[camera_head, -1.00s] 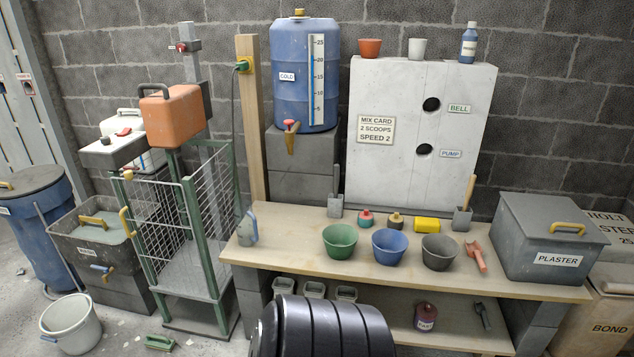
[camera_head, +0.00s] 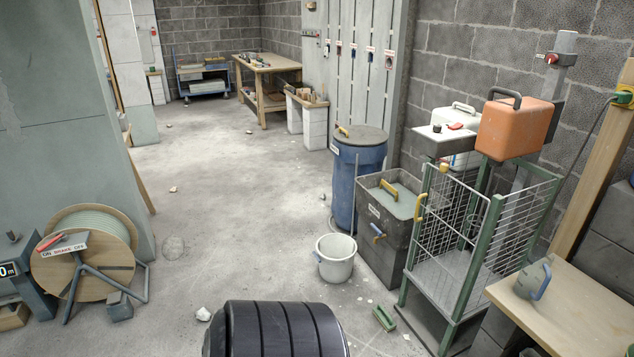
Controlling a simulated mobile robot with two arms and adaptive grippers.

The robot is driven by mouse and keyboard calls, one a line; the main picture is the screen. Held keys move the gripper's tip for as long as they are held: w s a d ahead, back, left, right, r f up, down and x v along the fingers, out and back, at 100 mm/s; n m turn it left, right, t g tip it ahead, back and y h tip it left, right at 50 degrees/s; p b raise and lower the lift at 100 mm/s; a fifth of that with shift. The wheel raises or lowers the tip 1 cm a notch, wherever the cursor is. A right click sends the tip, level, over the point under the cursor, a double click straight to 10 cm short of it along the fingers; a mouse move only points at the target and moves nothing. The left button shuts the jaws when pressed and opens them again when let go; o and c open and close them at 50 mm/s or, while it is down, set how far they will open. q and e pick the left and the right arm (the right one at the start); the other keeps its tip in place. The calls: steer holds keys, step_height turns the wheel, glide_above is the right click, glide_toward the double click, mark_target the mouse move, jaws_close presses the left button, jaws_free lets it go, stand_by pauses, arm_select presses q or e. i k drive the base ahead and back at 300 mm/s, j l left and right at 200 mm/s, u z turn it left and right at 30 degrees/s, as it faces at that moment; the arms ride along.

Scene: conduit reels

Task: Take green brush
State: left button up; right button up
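The green brush (camera_head: 384,317) lies on the concrete floor in the head view, right of the lower middle. It is close to the front left foot of the green wire-mesh cage and a little in front of the white bucket (camera_head: 335,258). Neither of my grippers shows in this view, so nothing is seen touching the brush.
The wire-mesh cage (camera_head: 440,262), grey bin (camera_head: 385,272) and blue barrel (camera_head: 350,185) line the right wall. A wooden bench (camera_head: 575,312) stands front right. A cable reel (camera_head: 92,250) stands at left. The middle floor is open, with small rubble (camera_head: 203,314).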

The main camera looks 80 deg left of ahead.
mark_target(383, 317)
steer(key=u, duration=1.9)
steer(key=i+j, duration=0.15)
steer(key=i, duration=0.2)
